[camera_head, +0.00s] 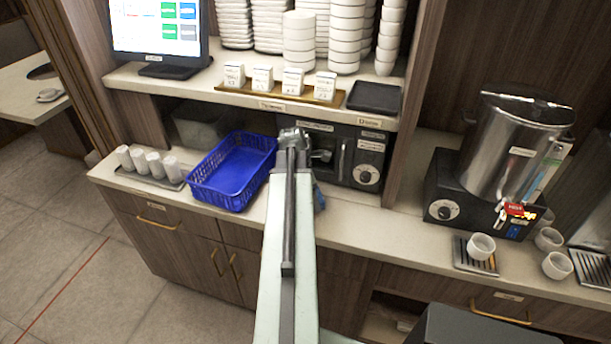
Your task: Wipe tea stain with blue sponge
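My arm reaches up the middle of the picture to the counter (400,229). My gripper (297,140) is at its far end, in front of the black appliance. Its fingers are too small and too hidden to show whether they are open or shut. A small blue thing (320,198) shows just right of my arm, at the counter's front. It may be the blue sponge, but my arm covers most of it. I cannot make out a tea stain on the visible counter. The counter behind my arm is hidden.
A blue basket (233,172) stands left of my arm, with white cups (140,160) on a tray further left. A steel urn (518,145) stands at right, with white cups (481,246) near it. The black appliance (362,160) backs the counter. The shelf above holds stacked dishes (299,40).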

